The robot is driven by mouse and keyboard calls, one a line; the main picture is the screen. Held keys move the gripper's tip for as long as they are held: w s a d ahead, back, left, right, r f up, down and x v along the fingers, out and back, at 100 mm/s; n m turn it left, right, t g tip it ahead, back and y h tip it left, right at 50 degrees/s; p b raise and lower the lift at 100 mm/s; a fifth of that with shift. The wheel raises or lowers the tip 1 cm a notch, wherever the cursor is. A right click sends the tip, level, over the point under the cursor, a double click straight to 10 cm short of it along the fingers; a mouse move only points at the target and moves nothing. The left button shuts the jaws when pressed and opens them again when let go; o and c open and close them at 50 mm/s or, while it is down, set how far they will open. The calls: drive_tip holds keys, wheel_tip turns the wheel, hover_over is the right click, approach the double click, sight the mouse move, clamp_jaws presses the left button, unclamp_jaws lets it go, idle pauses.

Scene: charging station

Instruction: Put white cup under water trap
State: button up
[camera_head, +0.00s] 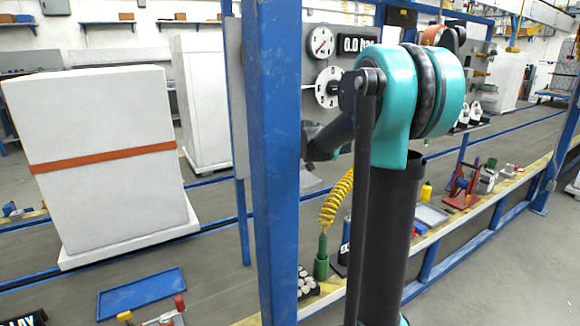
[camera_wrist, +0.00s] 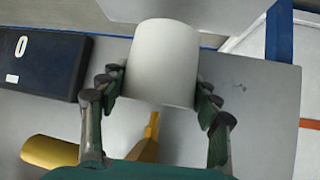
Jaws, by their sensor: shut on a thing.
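The white cup (camera_wrist: 163,62) is between the two fingers of my gripper (camera_wrist: 157,90) in the wrist view. The fingers press on it from both sides, so my gripper is shut on it. The cup appears in front of a grey panel (camera_wrist: 262,112). In the head view my own arm and a blue post hide the gripper and the cup. I cannot make out the water trap for certain in either view.
A dark box with a white 0 (camera_wrist: 40,65) is left of the fingers, and a yellow part (camera_wrist: 50,151) is below it. In the head view a blue post (camera_head: 272,160) stands close to my arm. Dial gauges (camera_head: 321,42) and a display (camera_head: 357,44) are on the panel.

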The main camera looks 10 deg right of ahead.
drive_tip(key=shift+w+f, duration=0.2)
drive_tip(key=shift+f, duration=1.55)
drive_tip(key=o, duration=1.2)
drive_tip(key=shift+f, duration=0.15)
drive_tip(key=shift+o, duration=0.2)
drive_tip(key=shift+s+r, duration=0.15)
drive_tip(key=shift+r, duration=0.15)
drive_tip(key=v, duration=1.1)
drive_tip(key=shift+s+r, duration=0.2)
drive_tip(key=shift+s, duration=0.05)
